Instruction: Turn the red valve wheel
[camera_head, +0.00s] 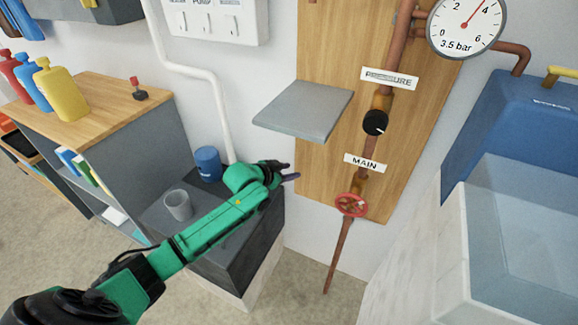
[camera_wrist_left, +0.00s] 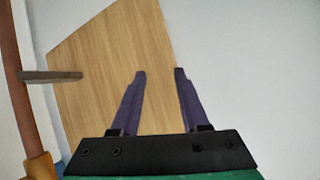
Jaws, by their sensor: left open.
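The red valve wheel (camera_head: 351,204) sits on a copper pipe under the MAIN label (camera_head: 367,163) in the head view. It is not clearly visible in the left wrist view. My left gripper (camera_head: 291,172) is to the left of the wheel and a little higher in the picture, apart from it. In the left wrist view its two purple fingers (camera_wrist_left: 160,73) are spread with nothing between them, in front of the wooden board (camera_wrist_left: 105,65) and a pale wall. My right gripper is in neither view.
A black knob (camera_head: 375,122) and a pressure gauge (camera_head: 466,25) are above the wheel. A grey shelf (camera_head: 303,108) juts out above my left gripper.

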